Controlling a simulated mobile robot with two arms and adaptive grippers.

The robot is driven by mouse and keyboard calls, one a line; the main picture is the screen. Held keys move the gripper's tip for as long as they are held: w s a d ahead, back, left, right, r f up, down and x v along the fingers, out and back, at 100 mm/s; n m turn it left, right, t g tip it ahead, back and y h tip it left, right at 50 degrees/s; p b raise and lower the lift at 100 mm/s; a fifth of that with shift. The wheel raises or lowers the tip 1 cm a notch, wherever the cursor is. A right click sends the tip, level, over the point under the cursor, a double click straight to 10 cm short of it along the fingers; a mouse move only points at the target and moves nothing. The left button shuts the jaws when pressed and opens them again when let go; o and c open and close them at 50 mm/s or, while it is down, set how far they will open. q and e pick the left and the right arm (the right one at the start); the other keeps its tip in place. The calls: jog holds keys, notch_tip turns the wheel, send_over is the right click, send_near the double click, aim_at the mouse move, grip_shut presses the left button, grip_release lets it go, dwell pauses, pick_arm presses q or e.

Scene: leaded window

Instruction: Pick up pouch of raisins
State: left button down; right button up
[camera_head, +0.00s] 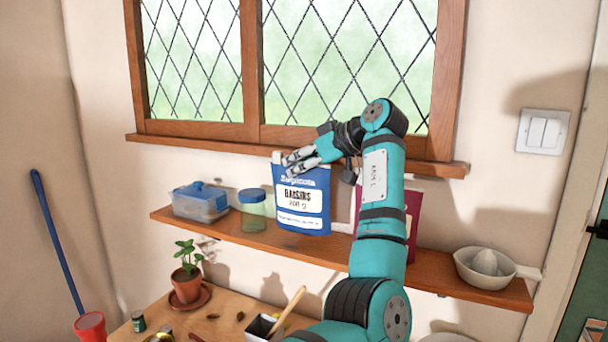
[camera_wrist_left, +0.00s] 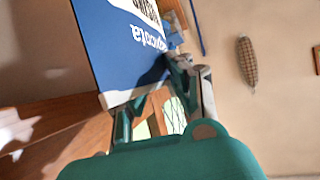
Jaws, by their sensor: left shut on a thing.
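The pouch of raisins (camera_head: 301,205) is blue with a white label, in the middle of the head view. It hangs upright in front of the wooden shelf, its lower edge over the shelf's front. My left gripper (camera_head: 291,163) reaches over from the right and is shut on the pouch's top edge. In the left wrist view the pouch (camera_wrist_left: 125,45) fills the upper left, with the gripper's fingers (camera_wrist_left: 160,95) at its top edge. I cannot tell whether the pouch's bottom touches the shelf. My right gripper is not in view.
The shelf (camera_head: 450,272) also holds a blue-lidded box (camera_head: 201,205), a jar (camera_head: 252,212), a dark red pack (camera_head: 413,212) partly behind my arm, and a white juicer (camera_head: 485,268). Below, a table (camera_head: 225,305) bears a potted plant (camera_head: 187,280). The window sill (camera_head: 200,143) runs above.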

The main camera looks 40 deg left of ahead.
pick_arm(q)
jog(key=s+d+r+b, duration=0.1)
jog(key=s+d+b, duration=0.3)
jog(key=s, duration=0.7)
jog(key=shift+d, duration=0.35)
jog(key=shift+w, duration=0.1)
